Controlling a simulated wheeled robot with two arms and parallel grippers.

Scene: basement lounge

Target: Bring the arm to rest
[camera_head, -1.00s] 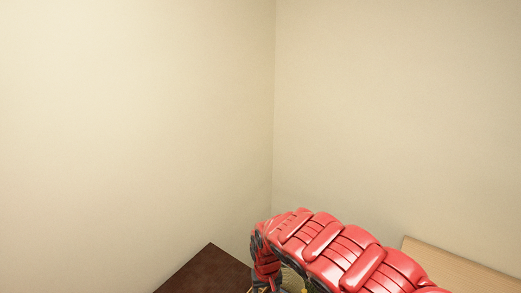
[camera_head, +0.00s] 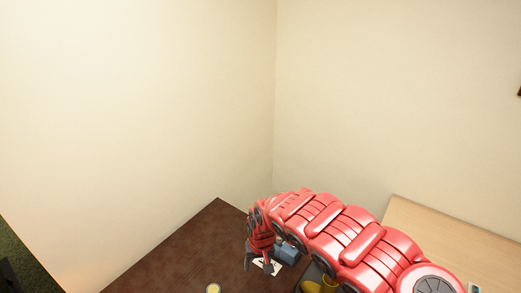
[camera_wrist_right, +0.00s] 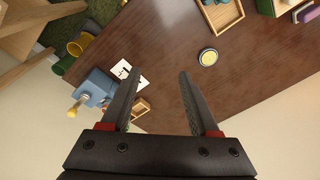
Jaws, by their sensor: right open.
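My right arm (camera_head: 345,240) is red and reaches in from the lower right in the head view. My right gripper (camera_head: 257,264) points down over the dark brown table. In the right wrist view, the right gripper (camera_wrist_right: 158,76) has its two dark fingers well apart, with only table and a white card's edge seen between and beside them. It holds nothing. My left arm and gripper are not in view.
A blue device (camera_wrist_right: 95,88) and a white card (camera_wrist_right: 127,73) lie near the gripper. A pale wooden surface (camera_head: 440,240) stands right. Walls meet behind.

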